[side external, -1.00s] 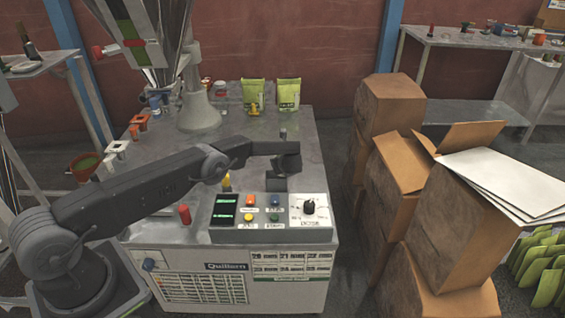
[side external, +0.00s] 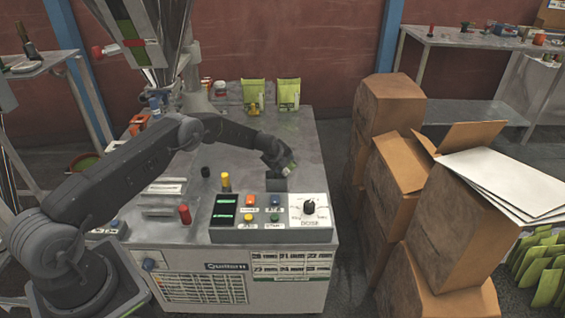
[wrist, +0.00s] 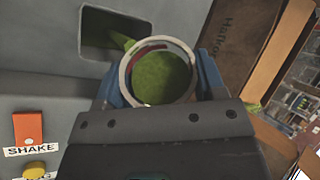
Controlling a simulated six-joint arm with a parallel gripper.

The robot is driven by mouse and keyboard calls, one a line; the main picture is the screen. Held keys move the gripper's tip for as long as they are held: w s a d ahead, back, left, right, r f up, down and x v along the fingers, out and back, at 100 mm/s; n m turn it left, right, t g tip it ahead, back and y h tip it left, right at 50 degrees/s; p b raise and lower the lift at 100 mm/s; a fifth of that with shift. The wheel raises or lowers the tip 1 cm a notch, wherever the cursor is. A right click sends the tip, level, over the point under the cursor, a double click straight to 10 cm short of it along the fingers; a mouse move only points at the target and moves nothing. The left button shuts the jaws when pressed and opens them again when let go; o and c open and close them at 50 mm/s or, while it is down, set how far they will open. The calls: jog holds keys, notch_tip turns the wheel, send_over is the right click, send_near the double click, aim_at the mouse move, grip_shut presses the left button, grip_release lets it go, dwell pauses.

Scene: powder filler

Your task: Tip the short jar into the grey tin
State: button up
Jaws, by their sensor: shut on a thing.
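The short jar (wrist: 165,72), with a pale round rim and green powder inside, sits between my gripper's blue fingers in the wrist view. My gripper (side external: 283,162) is shut on it and is tilted over the bench, just above the grey tin (side external: 277,184). In the side view only a pale green bit of the jar (side external: 289,167) shows. The tin is a small dark grey vessel behind the control panel. In the wrist view a dark four-sided patch lies beside the jar, where the tin appears to be. A green streak reaches from the jar's rim toward it.
The control panel (side external: 270,218), with buttons and a dial, stands just in front of the tin. A yellow piece (side external: 225,181) and a red piece (side external: 184,214) stand left of it. Green pouches (side external: 254,95) are at the back. Cardboard boxes (side external: 400,185) stand right of the bench.

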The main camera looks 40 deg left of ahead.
jog(key=shift+a+f+h, duration=0.1)
jog(key=shift+f+h, duration=0.05)
jog(key=shift+h, duration=0.55)
jog(key=shift+s+a+f+n+t+h, duration=0.1)
jog(key=shift+a+f+n+t+h, duration=0.15)
jog(key=shift+h, duration=0.25)
jog(key=shift+a+f+n+t+h, duration=0.1)
jog(key=shift+f+n+t+h, duration=0.1)
jog(key=shift+n+h, duration=0.25)
jog(key=shift+a+f+n+t+h, duration=0.15)
jog(key=shift+f+n+t+h, duration=0.05)
jog(key=shift+h, duration=0.5)
jog(key=shift+a+f+n+t+h, duration=0.15)
jog(key=shift+n+h, duration=0.05)
jog(key=shift+h, duration=0.45)
jog(key=shift+d, duration=0.1)
